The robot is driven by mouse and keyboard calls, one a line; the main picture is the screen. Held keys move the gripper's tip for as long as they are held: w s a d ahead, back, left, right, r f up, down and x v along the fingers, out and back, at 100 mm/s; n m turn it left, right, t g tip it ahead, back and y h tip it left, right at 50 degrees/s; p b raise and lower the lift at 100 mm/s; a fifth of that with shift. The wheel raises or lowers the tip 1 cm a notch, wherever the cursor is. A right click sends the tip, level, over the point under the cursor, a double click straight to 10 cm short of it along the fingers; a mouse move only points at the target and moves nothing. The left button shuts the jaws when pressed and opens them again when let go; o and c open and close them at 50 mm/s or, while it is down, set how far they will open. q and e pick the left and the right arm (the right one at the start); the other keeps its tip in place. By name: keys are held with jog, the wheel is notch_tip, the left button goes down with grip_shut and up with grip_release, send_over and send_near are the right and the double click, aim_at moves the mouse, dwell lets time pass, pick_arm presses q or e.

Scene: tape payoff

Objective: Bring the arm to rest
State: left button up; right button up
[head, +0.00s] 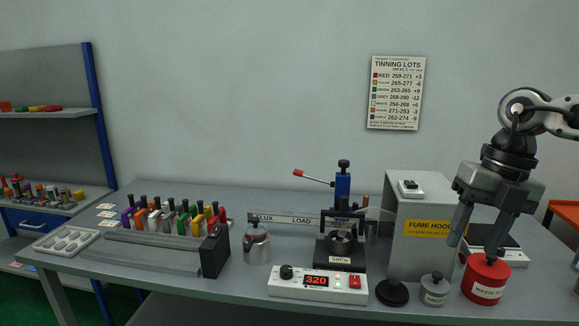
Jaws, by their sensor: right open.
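My right arm comes in from the right edge. Its gripper (475,248) points downward with its two fingers spread apart and nothing visible between them. The fingertips are in front of the fume hood's right side and just above the red waste pot (480,285). I cannot tell whether a fingertip touches the pot. My left gripper is not in view.
The grey bench (150,275) holds a rack of coloured-handled tools (170,250), a metal canister (257,245), a heater unit reading 320 (318,287), a blue lever press (343,190), a fume hood (415,215), a black disc (392,292) and a small grey pot (434,290).

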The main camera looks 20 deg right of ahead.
jog(key=w+a+f+m+t+y, duration=0.3)
jog(key=a+f+m+t+y, duration=0.15)
jog(key=a+f, duration=0.4)
jog(key=w+a+f+m+t+y, duration=0.3)
jog(key=a+f+m+t+y, duration=0.15)
jog(key=a+f+y, duration=0.35)
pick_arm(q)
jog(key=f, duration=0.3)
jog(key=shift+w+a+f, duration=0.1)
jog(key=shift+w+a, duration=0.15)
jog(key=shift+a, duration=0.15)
pick_arm(e)
jog(key=s+a+f+m+h, duration=0.3)
jog(key=f+m+h, duration=0.1)
jog(key=f+m, duration=0.2)
jog(key=s+a+f+m+h, duration=0.3)
jog(key=f+m, duration=0.3)
jog(key=f, duration=0.2)
jog(key=s+a+f+m+h, duration=0.4)
jog(key=s+f+m+h, duration=0.1)
jog(key=f+m, duration=0.2)
jog(key=shift+s+f, duration=0.25)
jog(key=shift+f, duration=0.25)
